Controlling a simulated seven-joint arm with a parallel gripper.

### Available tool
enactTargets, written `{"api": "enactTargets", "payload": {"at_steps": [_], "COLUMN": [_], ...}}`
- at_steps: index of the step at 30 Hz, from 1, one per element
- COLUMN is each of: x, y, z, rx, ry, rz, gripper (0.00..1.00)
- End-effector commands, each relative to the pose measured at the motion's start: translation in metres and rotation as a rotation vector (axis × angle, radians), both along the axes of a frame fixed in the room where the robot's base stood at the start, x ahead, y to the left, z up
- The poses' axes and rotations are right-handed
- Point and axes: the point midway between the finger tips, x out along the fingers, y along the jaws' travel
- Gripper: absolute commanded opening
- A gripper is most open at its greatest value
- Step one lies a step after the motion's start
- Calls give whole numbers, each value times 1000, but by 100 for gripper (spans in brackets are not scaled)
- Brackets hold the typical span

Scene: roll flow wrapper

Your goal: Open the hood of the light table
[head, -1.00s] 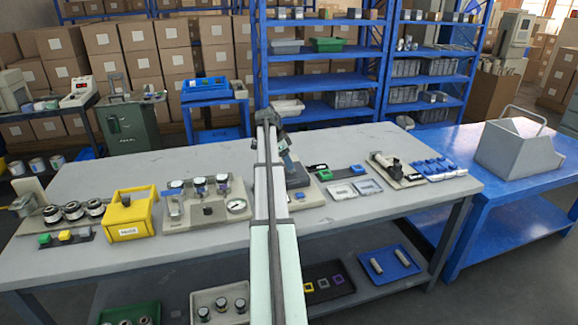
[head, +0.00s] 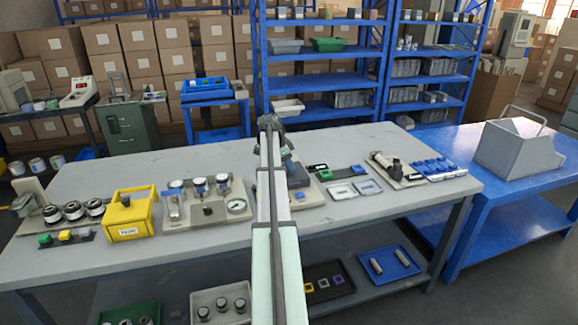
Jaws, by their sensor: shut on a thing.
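The light table (head: 309,195) stands at the middle of the grey bench, with a beige base showing right of my arm. Its blue-grey hood (head: 298,178) shows only as a narrow strip beside the arm; the rest is hidden, so I cannot tell its angle. My gripper (head: 290,160) is at the hood, mostly behind my own arm. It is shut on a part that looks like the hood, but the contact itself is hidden.
A gauge panel with knobs (head: 207,210) and a yellow box (head: 131,214) stand left of the arm. Small frames (head: 341,191) and a beige device with blue blocks (head: 408,182) are to the right. The bench's back strip is clear.

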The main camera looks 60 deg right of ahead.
Motion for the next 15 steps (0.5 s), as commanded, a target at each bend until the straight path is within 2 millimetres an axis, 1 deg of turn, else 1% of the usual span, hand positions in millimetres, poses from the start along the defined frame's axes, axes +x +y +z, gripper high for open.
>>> {"api": "enactTargets", "payload": {"at_steps": [1,5,15], "x": [0,0,0], "y": [0,0,0], "z": [0,0,0], "rx": [0,0,0], "ry": [0,0,0], "rz": [0,0,0], "gripper": [13,1,0]}}
